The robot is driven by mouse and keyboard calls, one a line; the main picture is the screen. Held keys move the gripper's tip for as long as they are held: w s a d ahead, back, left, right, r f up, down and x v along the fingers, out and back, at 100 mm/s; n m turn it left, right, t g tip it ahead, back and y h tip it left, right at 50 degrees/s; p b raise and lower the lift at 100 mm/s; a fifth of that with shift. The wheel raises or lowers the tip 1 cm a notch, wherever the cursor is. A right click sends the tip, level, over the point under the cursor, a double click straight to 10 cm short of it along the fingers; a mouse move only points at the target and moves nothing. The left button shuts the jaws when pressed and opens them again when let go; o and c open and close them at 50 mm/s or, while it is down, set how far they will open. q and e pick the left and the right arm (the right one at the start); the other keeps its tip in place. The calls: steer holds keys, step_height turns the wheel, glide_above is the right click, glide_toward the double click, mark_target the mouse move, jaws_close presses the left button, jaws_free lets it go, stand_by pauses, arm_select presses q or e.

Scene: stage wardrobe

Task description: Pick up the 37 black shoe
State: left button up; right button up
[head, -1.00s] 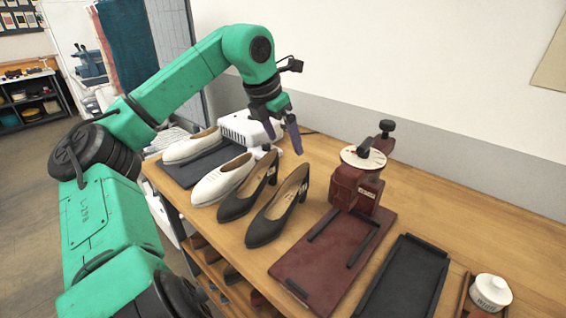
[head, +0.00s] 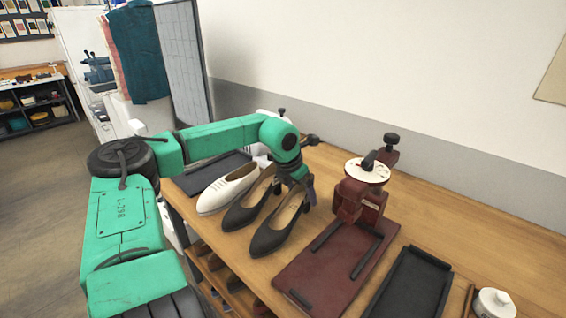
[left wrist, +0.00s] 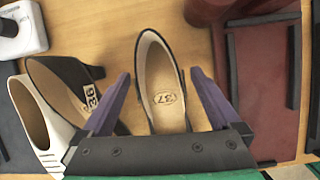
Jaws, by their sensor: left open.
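The 37 black shoe (head: 277,228) is the right one of two black heeled pumps on the wooden table. In the left wrist view the 37 shoe (left wrist: 153,58) shows its marked insole between my fingers. My left gripper (left wrist: 156,85) is open, with one purple finger on each side of this shoe. In the head view my left gripper (head: 296,184) is low at the shoe's heel end and partly hidden by my arm. The other black shoe (head: 245,212), marked 36 in the left wrist view (left wrist: 70,82), stands just left of it. My right gripper is not in view.
A white shoe (head: 229,188) stands left of the black pair. A dark red stand with a dial (head: 362,195) and its red board (head: 318,278) are to the right. A black tray (head: 408,285) and a white lidded jar (head: 494,303) lie further right.

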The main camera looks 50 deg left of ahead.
arm_select(q)
steer(key=shift+w+f, duration=0.1)
steer(key=shift+f, duration=0.1)
steer(key=shift+r, duration=0.1)
jaws_close()
